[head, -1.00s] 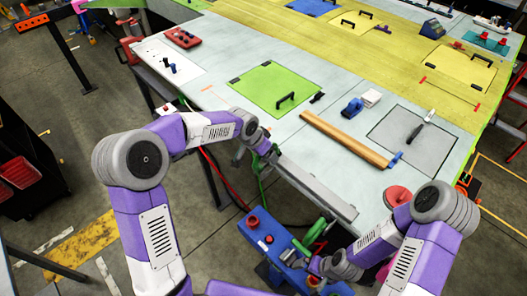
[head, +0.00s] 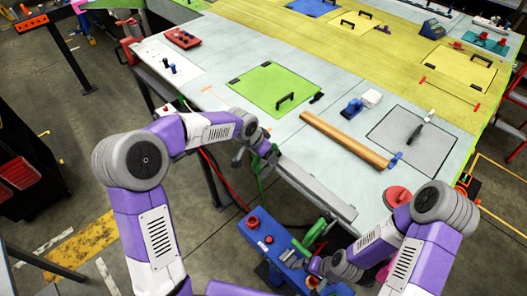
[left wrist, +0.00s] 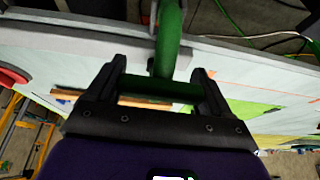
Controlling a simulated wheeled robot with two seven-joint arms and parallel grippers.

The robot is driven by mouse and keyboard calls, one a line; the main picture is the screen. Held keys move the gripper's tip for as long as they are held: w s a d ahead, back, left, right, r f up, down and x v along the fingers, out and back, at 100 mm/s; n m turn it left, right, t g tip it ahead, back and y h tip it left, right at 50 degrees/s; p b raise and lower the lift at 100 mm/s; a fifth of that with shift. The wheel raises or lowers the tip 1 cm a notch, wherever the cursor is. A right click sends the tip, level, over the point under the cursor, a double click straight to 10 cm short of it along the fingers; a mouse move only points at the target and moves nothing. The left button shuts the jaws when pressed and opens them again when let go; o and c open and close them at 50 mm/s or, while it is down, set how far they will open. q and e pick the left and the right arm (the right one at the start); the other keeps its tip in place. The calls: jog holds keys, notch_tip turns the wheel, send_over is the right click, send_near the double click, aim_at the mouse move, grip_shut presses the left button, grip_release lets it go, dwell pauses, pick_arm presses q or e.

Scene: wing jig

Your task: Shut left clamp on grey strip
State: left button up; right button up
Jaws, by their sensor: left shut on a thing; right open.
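The grey strip (head: 318,192) lies along the front edge of the table. The green left clamp (left wrist: 168,38) is at the strip's left end. My left gripper (left wrist: 160,84) is shut on a green bar of this clamp, between its two dark fingers in the left wrist view. In the head view my left gripper (head: 268,152) is small and partly hidden by its own wrist. A second green clamp (head: 314,232) stands near the strip's right end. My right gripper (head: 316,266) is open beside it, low over the blue box; its fingertips are hard to make out.
A blue box (head: 268,238) with red buttons stands below the table's front edge. A wooden bar (head: 345,140), a green panel (head: 272,88) and a grey panel (head: 405,150) lie on the table (head: 225,75). A red round piece (head: 397,196) is near the right front edge.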

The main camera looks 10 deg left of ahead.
pick_arm(q)
jog(key=shift+s+f, duration=0.25)
jog(key=shift+f, duration=0.2)
jog(key=o, duration=1.2)
jog(key=shift+o, duration=1)
jog(key=shift+w, duration=0.25)
jog(key=shift+v, duration=3.85)
jog(key=shift+w, duration=0.1)
